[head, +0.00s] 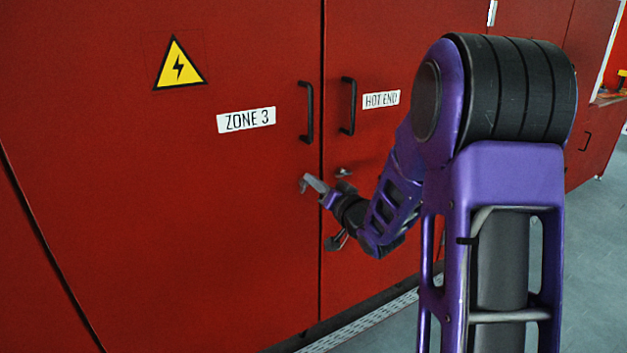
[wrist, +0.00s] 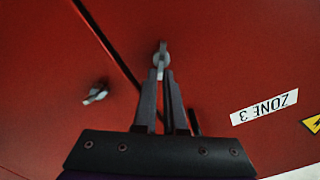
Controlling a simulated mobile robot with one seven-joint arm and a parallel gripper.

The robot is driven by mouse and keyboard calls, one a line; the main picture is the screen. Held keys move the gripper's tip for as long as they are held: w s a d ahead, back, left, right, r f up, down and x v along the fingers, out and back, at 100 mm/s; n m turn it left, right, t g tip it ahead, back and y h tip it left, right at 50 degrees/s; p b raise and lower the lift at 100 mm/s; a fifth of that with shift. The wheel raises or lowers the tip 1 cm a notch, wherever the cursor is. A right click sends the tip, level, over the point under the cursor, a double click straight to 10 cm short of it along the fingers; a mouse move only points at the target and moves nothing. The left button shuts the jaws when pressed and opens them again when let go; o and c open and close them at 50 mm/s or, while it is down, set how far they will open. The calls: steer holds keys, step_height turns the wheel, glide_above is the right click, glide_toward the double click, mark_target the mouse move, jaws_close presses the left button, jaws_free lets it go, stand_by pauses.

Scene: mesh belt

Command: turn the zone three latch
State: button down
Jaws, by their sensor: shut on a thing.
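The zone three latch (wrist: 162,50) is a small grey lever on a round base on the red ZONE 3 door (head: 230,220). In the wrist view its lever stands about upright in the picture. My gripper (wrist: 160,76) is shut on the latch, with the two narrow fingertips close on either side of its lower part. In the head view my gripper (head: 311,182) reaches the door just left of the seam, below the door handle. The fingers hide most of the latch there.
A second grey latch (head: 343,172) is on the HOT END door (head: 375,135), right of the seam; it also shows in the wrist view (wrist: 96,93). Black pull handles (head: 308,112) and (head: 349,106) stand above. A floor grate (head: 375,315) runs along the cabinet foot.

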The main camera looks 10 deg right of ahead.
steer(key=m+p, duration=0.1)
steer(key=m, duration=0.2)
steer(key=m+p, duration=0.2)
steer(key=m, duration=0.2)
steer(key=f+m+p, duration=0.1)
steer(key=m+p, duration=0.1)
steer(key=m, duration=0.2)
steer(key=shift+w+d+f, duration=0.1)
steer(key=shift+w+d, duration=0.05)
steer(key=shift+d, duration=0.25)
stand_by(0.3)
steer(key=c, duration=1)
jaws_free()
steer(key=shift+f, duration=0.1)
steer(key=shift+f, duration=0.1)
